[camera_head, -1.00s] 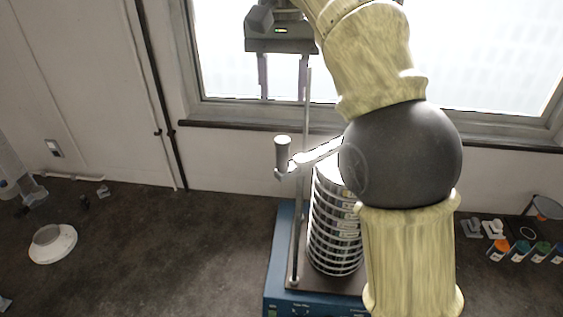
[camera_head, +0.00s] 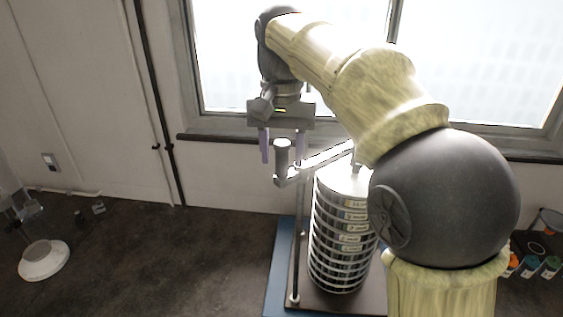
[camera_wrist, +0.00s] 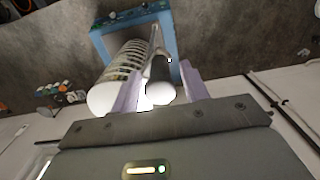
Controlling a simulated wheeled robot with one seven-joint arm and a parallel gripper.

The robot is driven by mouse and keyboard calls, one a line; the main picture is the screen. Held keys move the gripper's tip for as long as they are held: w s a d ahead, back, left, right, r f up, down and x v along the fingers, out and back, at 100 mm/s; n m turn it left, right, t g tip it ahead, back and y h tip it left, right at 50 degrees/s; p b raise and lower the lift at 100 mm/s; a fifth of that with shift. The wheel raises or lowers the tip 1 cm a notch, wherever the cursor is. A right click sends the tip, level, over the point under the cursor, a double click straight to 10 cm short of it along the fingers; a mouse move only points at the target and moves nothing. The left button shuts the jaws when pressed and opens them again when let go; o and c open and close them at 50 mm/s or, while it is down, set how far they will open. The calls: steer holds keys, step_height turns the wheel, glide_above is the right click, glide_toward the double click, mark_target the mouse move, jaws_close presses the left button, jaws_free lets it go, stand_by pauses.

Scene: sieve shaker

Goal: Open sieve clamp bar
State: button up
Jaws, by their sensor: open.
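The sieve stack (camera_head: 338,245) stands upright on a blue shaker base (camera_head: 274,275). It also shows in the wrist view (camera_wrist: 112,88). The clamp bar (camera_head: 325,159) lies across the top of the stack, by a thin upright rod. Its upright grey handle (camera_head: 282,158) is at the left end. My gripper (camera_head: 282,150) is open, pointing down, with its pale purple fingers at the handle's top. In the wrist view the handle (camera_wrist: 160,88) sits between my two fingers (camera_wrist: 162,72), without a clear grip on it. My arm covers part of the stack's right side.
A window and its sill (camera_head: 225,137) are behind the stack. A round white dish (camera_head: 44,262) and glassware stand at the left. Small colour-topped bottles (camera_head: 530,266) are at the right. The dark bench (camera_head: 170,255) left of the base is clear.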

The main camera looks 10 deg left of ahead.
steer(key=shift+f, duration=1.15)
jaws_close()
